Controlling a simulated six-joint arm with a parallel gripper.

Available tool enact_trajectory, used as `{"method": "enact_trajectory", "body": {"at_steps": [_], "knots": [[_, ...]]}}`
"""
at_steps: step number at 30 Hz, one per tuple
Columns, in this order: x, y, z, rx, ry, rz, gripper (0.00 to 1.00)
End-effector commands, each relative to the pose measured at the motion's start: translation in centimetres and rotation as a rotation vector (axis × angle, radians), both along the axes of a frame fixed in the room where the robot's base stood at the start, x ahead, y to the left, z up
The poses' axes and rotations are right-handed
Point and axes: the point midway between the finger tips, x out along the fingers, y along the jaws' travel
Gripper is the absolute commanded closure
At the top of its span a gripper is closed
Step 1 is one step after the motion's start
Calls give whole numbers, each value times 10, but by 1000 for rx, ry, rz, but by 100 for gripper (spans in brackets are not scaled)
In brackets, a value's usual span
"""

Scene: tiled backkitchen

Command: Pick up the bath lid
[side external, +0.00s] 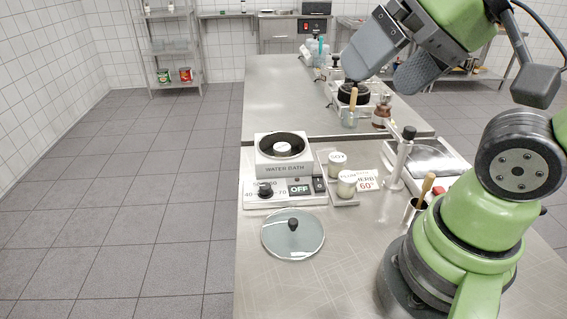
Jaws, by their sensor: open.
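The water bath is a white and grey unit with a round open well, a dial and a panel reading OFF. My gripper (372,82) is open and empty, high above the far part of the table. It is well apart from the lid, up and to the right. Part of the gripper is seen edge-on.
Two jars, one labelled SOY (337,165), stand on a small tray right of the bath, beside a sign reading 60°. A press-like stand (401,160) is farther right. Several utensils and pots stand at the back. Bare table (300,290) lies in front of the lid.

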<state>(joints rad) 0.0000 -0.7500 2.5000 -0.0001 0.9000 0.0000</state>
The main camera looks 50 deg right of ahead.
Motion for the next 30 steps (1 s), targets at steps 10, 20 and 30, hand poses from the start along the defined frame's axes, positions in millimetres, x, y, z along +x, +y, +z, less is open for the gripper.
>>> {"method": "enact_trajectory", "body": {"at_steps": [10,20,30], "knots": [[14,0,-7,-23,55,17,0],[79,4,-73,-153,318,140,0],[107,16,-176,-265,543,303,0]]}}
